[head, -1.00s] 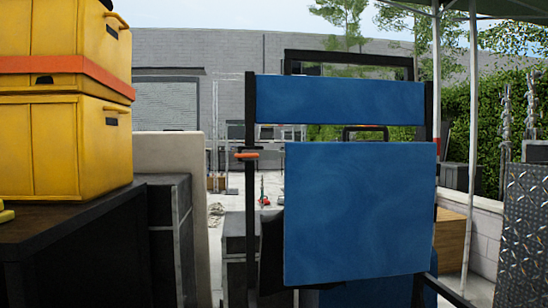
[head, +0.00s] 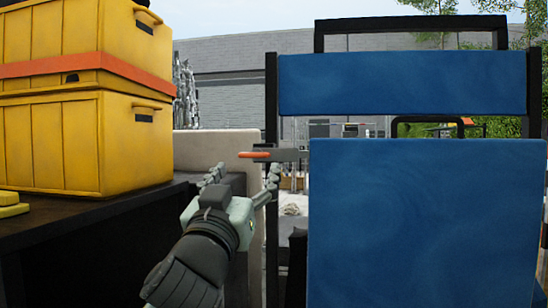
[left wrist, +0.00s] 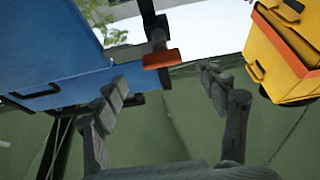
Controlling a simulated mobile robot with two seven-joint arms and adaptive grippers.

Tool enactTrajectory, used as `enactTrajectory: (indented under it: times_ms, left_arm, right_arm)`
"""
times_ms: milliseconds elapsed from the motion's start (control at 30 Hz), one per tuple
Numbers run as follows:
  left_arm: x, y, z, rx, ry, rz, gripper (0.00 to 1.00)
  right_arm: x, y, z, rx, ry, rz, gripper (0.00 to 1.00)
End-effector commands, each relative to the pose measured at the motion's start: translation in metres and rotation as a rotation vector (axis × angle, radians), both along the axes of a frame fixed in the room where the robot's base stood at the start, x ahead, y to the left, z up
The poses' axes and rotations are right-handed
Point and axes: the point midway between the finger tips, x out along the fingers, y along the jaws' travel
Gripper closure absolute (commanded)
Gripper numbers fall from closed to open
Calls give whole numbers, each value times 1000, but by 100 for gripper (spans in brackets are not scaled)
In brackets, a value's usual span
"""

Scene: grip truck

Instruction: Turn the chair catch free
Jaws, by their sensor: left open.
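The chair has blue panels (head: 430,220) in a black frame and stands upright at the right of the head view. Its catch (head: 255,155) is a small lever with an orange end, sticking out to the left of the left frame post. My left gripper (head: 244,176) is open and empty, just below and in front of the catch. In the left wrist view the orange catch (left wrist: 162,59) lies ahead, between and a little beyond the open fingers (left wrist: 163,88). It looks apart from both fingers. My right gripper is not in view.
Yellow cases (head: 70,140) with an orange strap stand on a dark table (head: 110,222) at the left, near my left arm. A pale panel (head: 215,150) stands behind the gripper. Some clear air lies between the table and the chair.

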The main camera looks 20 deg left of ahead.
Motion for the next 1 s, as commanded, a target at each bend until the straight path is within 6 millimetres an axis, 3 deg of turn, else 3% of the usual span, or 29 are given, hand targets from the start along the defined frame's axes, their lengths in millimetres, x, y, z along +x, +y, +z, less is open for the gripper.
enactTrajectory:
  times_ms: [100, 200, 500, 833, 1000]
  left_arm:
    - [12, 4, 7, 3, 1, 3, 28]
    - [28, 8, 14, 2, 2, 5, 28]
    - [63, 17, 27, 2, 3, 2, 28]
    - [68, 18, 28, 1, 3, 1, 28]
    - [68, 18, 28, 1, 3, 1, 46]
  right_arm:
    - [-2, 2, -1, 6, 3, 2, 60]
    - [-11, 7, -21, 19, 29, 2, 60]
    - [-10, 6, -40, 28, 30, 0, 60]
    - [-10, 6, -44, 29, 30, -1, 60]
    - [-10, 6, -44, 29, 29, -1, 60]
